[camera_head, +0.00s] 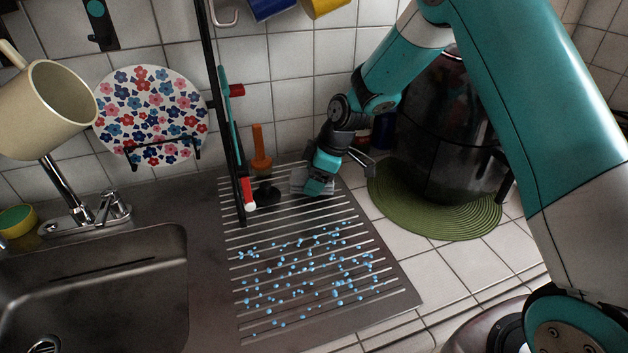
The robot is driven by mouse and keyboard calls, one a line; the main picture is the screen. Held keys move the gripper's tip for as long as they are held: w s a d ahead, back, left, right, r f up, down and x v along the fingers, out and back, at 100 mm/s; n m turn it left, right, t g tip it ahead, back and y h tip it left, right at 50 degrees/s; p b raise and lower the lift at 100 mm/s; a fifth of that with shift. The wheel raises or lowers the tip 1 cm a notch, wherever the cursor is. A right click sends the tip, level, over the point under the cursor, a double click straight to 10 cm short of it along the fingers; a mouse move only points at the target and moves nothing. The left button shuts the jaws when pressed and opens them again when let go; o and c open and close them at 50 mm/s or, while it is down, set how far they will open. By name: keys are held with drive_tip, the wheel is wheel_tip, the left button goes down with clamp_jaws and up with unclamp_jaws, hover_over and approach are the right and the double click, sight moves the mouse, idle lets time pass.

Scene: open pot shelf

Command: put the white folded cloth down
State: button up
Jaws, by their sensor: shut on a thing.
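My gripper (315,187) is low over the back right part of the ribbed drainboard (345,285), pointing down. A small pale patch (298,178) shows at the left side of my gripper; it looks like the edge of the white folded cloth, shut in the jaws. Most of the cloth is hidden behind my gripper and wrist. I cannot tell whether the cloth touches the drainboard.
Several blue drops lie on the drainboard's front half. A dark pot (440,130) on a green round mat (455,217) stands to the right. The sink (100,290) is at left.

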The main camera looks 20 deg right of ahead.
drive_tip(key=shift+f, duration=0.75)
drive_tip(key=shift+f, duration=0.25)
drive_tip(key=o, duration=1)
drive_tip(key=shift+r, duration=0.1)
drive_tip(key=b+v, duration=0.1)
drive_tip(key=v, duration=1)
drive_tip(key=shift+r, duration=0.3)
drive_tip(key=s+a+r+m, duration=0.1)
drive_tip(key=s+a+r, duration=0.15)
drive_tip(key=s, duration=0.25)
drive_tip(key=s+a+r+m+g, duration=0.1)
drive_tip(key=s+a+r, duration=0.15)
drive_tip(key=s, duration=0.25)
drive_tip(key=s+a+r+m, duration=0.1)
drive_tip(key=s+a+r, duration=0.15)
drive_tip(key=s, duration=0.35)
drive_tip(key=s+m, duration=0.1)
drive_tip(key=s, duration=0.3)
drive_tip(key=s+r+m, duration=0.1)
drive_tip(key=s, duration=0.4)
drive_tip(key=s+a+m, duration=0.1)
drive_tip(key=s, duration=0.4)
drive_tip(key=shift+s+r+m+g, duration=0.15)
drive_tip(key=shift+r+m+g, duration=0.15)
drive_tip(key=shift+r+g, duration=0.1)
